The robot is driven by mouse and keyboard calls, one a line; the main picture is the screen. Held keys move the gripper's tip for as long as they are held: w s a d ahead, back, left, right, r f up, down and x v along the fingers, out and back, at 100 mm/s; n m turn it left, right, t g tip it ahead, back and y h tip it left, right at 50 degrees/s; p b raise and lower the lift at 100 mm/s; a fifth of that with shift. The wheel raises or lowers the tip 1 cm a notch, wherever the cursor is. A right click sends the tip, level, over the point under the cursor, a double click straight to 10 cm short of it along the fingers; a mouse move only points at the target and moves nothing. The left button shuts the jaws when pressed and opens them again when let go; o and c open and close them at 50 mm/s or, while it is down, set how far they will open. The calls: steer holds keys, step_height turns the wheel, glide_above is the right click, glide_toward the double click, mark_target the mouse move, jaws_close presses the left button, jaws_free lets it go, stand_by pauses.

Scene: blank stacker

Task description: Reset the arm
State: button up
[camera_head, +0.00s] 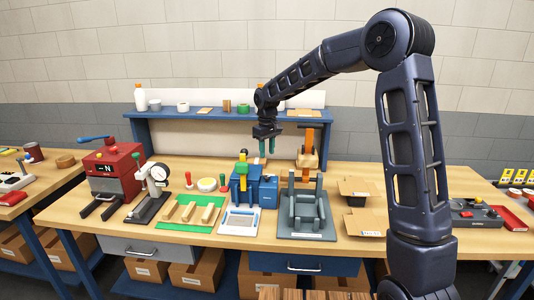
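My arm rises at the right, bends at a high elbow and reaches left over the workbench (350,233). My gripper (267,147) hangs at its end, pointing down, in front of the blue back shelf. Its two teal fingers show a gap with nothing visible between them. It is above the blue machine with a green and yellow top (242,180) and to the left of the orange-topped press (308,153). It appears clear of both, though depth is hard to judge.
A grey fixture (305,212) stands on the bench below and right of the gripper. A green mat (167,211) with wooden blanks, a dial gauge stand (155,185) and a red machine (113,168) are left. Cardboard trays (362,222) lie right. The shelf (185,114) holds bottles and rolls.

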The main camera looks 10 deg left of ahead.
steer(key=w+a+r+n+t+y, duration=0.1)
steer(key=w+a+r+n+t, duration=0.3)
steer(key=w+r+n+t, duration=0.6)
steer(key=s+d+r+m, duration=0.1)
steer(key=s+d+r, duration=0.1)
steer(key=d, duration=0.3)
steer(key=s+d+r+m+g, duration=0.1)
steer(key=s+d+r+m, duration=0.1)
steer(key=d, duration=0.3)
steer(key=s+d+r+m+h, duration=0.1)
steer(key=s+d+r+m, duration=0.1)
steer(key=d, duration=0.3)
steer(key=shift+s+d+r+g, duration=0.2)
steer(key=shift+s, duration=0.25)
steer(key=shift+s+d+r+g, duration=0.15)
steer(key=shift+s+r+g, duration=0.05)
steer(key=shift+s, duration=0.25)
steer(key=s+d+f+m+g+h, duration=0.15)
steer(key=s+d+m, duration=0.65)
steer(key=s+d, duration=0.9)
steer(key=s+d+f+m+g, duration=0.1)
steer(key=s+d+f+m, duration=0.2)
steer(key=s, duration=0.5)
steer(key=s+d+f+m+g+y, duration=0.1)
steer(key=s+d+f+m, duration=0.2)
steer(key=s+d, duration=0.3)
steer(key=s+f, duration=0.1)
steer(key=s, duration=0.1)
steer(key=shift+s+f+m, duration=0.2)
steer(key=shift+s+m, duration=0.2)
